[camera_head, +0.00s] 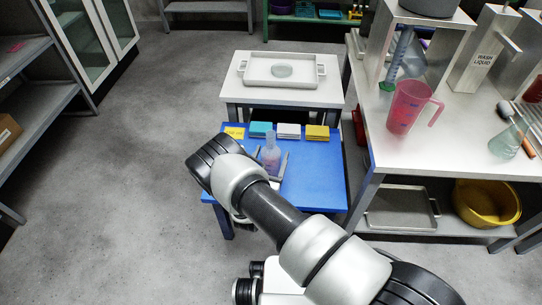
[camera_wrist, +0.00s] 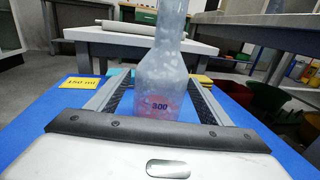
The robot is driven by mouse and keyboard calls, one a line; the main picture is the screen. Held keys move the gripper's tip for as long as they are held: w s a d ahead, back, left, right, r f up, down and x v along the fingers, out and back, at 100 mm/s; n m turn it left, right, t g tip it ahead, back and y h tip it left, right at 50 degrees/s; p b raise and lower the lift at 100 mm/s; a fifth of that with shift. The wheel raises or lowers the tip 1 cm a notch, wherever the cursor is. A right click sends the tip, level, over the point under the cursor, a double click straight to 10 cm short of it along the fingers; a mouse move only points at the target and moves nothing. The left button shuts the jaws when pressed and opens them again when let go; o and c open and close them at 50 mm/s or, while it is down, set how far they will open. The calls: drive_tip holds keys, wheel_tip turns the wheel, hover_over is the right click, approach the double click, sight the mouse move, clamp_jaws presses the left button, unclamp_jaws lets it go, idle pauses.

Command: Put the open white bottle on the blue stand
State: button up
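A translucent whitish bottle (camera_head: 270,155) with a narrow neck and pinkish lower part stands upright on the blue stand (camera_head: 318,178), a low blue table. In the wrist view the bottle (camera_wrist: 163,80) bears the number 300, and its top is cut off by the frame. My gripper (camera_head: 270,160) reaches over the stand with one finger on each side of the bottle. In the wrist view the fingers of my gripper (camera_wrist: 160,88) look spread, with gaps beside the bottle. Its base is partly hidden by my gripper.
A yellow 150 ml card (camera_head: 234,133) and several coloured blocks (camera_head: 289,131) line the stand's back edge. Behind stands a white table with a tray (camera_head: 254,82). The right bench holds a pink jug (camera_head: 408,108) and a flask (camera_head: 505,143). The stand's right side is clear.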

drive_tip(key=shift+r, duration=0.15)
drive_tip(key=p+v, duration=0.2)
drive_tip(key=v, duration=1)
drive_tip(key=shift+p, duration=0.35)
drive_tip(key=shift+s, duration=0.1)
